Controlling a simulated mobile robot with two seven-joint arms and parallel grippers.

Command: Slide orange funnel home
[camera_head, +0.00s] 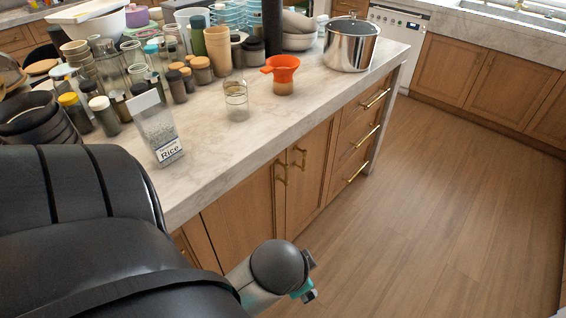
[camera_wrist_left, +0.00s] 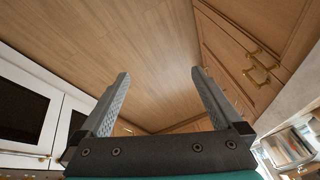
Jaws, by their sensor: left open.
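The orange funnel (camera_head: 282,64) is on the island counter, near its front edge, in the head view. Its wide mouth is up, its handle points left, and it sits on top of a small container (camera_head: 284,88) with orange-brown sides; how deep its spout goes is hidden. A clear glass jar (camera_head: 236,104) stands just left of it, apart. My left gripper (camera_wrist_left: 160,90) is open and empty in the left wrist view, with floor and cabinets beyond its fingers, away from the funnel. The right gripper is not in view.
A clear box labelled Rice (camera_head: 158,130) stands near the counter's front left. A steel pot (camera_head: 351,45) stands to the funnel's right. Jars, cups and bowls crowd the counter behind. Bare counter (camera_head: 268,125) lies in front of the funnel. Brass-handled drawers are below.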

